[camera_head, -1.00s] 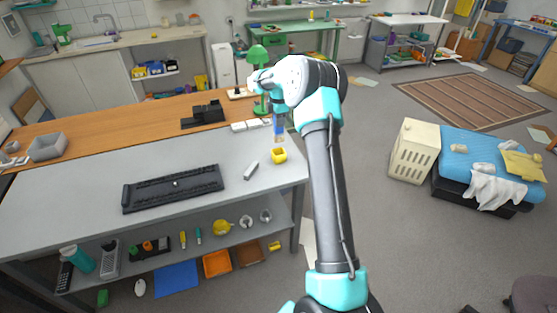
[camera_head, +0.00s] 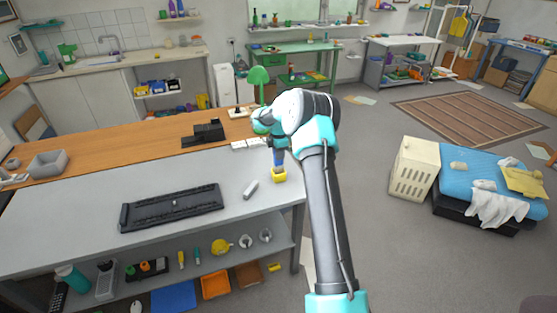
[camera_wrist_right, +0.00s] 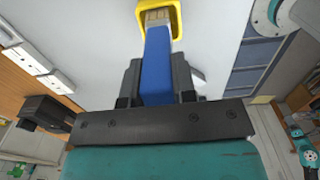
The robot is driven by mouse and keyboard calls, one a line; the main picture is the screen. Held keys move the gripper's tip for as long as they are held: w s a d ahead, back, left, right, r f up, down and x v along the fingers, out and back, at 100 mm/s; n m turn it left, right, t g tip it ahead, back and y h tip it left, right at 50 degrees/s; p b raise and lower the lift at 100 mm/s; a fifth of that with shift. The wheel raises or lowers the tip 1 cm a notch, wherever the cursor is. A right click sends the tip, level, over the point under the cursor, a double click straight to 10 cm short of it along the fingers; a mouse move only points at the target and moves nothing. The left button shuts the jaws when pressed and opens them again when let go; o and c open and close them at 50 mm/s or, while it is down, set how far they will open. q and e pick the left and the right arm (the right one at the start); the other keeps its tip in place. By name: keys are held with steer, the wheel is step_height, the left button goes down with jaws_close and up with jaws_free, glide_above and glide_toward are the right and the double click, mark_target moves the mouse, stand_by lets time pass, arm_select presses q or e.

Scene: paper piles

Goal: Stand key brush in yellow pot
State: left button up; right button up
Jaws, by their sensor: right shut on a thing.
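The yellow pot (camera_head: 280,177) stands on the grey desk near its right end. My right gripper (camera_head: 278,150) is over the pot and shut on the key brush (camera_head: 278,163), which has a blue handle and points down. In the right wrist view the key brush (camera_wrist_right: 157,65) runs from between the fingers of the gripper (camera_wrist_right: 157,80). Its pale bristle end lies within the rim of the yellow pot (camera_wrist_right: 176,14). I cannot tell whether the bristles touch the pot's floor. My left gripper is not in view.
A black keyboard (camera_head: 172,207) lies on the grey desk (camera_head: 75,205). A small grey block (camera_head: 251,189) lies left of the pot. A green lamp (camera_head: 259,78) and a black device (camera_head: 204,134) stand farther back. The desk's right edge is close to the pot.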

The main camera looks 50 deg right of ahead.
mark_target(278, 167)
steer(key=shift+f, duration=1.55)
steer(key=shift+f, duration=0.2)
steer(key=o, duration=0.9)
steer(key=shift+o, duration=0.2)
steer(key=shift+r, duration=0.2)
step_height(278, 167, up, 12)
